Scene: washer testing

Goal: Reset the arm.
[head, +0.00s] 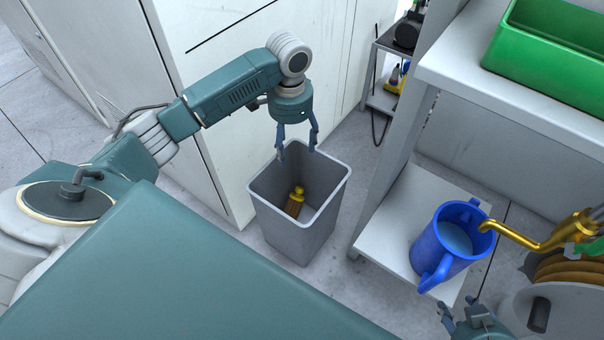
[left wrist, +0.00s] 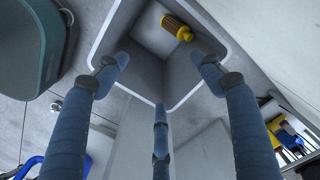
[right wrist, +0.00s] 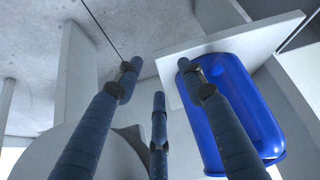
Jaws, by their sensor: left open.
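My left arm reaches across from the left in the head view, bent downward at the wrist. My left gripper (head: 297,150) is open and empty above the grey bin (head: 289,235). The left wrist view looks down past its spread fingers (left wrist: 160,60) into the bin. A yellow and brown item (head: 295,203) lies on the bin's floor, below and apart from the fingers; it also shows in the left wrist view (left wrist: 176,27). My right gripper (head: 459,306) is at the bottom edge of the head view, just below the blue jug. Its fingers (right wrist: 159,66) are apart with nothing between them.
A blue jug (head: 430,249) of liquid stands on a low white shelf (head: 376,231), near a brass spout (head: 545,235) and a reel (head: 553,303). A green crate (head: 548,62) sits on the white counter (head: 500,92). White cabinets (head: 205,130) stand behind the left arm.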

